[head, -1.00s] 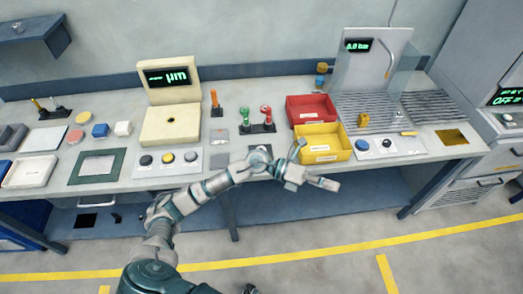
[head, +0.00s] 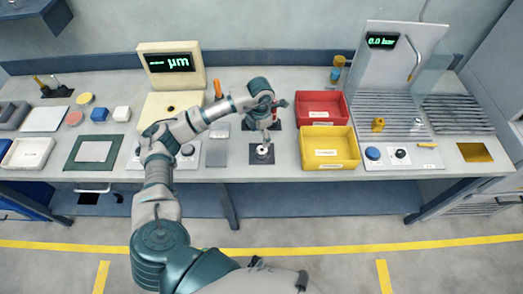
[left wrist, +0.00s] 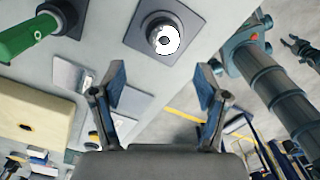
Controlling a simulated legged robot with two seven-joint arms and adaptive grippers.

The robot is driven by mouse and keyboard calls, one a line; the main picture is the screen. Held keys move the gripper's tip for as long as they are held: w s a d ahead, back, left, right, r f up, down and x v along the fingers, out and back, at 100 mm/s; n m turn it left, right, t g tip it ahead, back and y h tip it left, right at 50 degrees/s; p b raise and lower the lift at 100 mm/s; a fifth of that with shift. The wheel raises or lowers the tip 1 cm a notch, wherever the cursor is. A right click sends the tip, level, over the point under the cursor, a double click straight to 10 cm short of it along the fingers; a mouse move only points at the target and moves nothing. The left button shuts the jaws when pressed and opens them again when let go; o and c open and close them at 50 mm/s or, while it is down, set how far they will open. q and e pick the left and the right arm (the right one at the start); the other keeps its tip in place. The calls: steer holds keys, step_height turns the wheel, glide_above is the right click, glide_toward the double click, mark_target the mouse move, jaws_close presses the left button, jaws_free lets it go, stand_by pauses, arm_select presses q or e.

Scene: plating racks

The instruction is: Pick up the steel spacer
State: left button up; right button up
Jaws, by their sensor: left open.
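The steel spacer (head: 262,151) appears as a small round piece with a bright ring face and a dark hole, on a dark square pad (head: 256,159) near the bench's front edge. In the left wrist view the spacer (left wrist: 168,40) is at the top middle on its pad (left wrist: 136,38). My left gripper (head: 265,138) points down just above the spacer in the head view. In the left wrist view its two blue-padded fingers (left wrist: 161,84) are spread with nothing between them, and the spacer lies beyond their tips. A dark claw, probably my right gripper (left wrist: 300,49), is small at the right.
A yellow bin (head: 329,165) and a red bin (head: 321,101) stand right of the pad. A holder with a green-handled tool (left wrist: 25,38) is close by. A grey plate (head: 217,152) and a button panel lie to the left.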

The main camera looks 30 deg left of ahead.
mark_target(262, 148)
arm_select(q)
steer(key=f, duration=0.3)
steer(key=shift+w+d+f, duration=0.15)
steer(key=shift+w+f, duration=0.05)
steer(key=shift+s+f, duration=0.1)
steer(key=shift+f, duration=0.15)
step_height(262, 148, down, 4)
steer(key=shift+d+f+p, duration=0.15)
steer(key=shift+f+p, duration=0.1)
steer(key=shift+p, duration=0.25)
steer(key=shift+f, duration=0.1)
steer(key=shift+s, duration=0.1)
arm_select(e)
steer(key=w, duration=0.1)
steer(key=w+r, duration=0.1)
steer(key=shift+w+r, duration=0.1)
steer(key=shift+w, duration=0.25)
arm_select(q)
jaws_close()
arm_select(e)
steer(key=shift+w+t, duration=0.3)
steer(key=shift+w, duration=0.1)
steer(key=shift+a, duration=0.1)
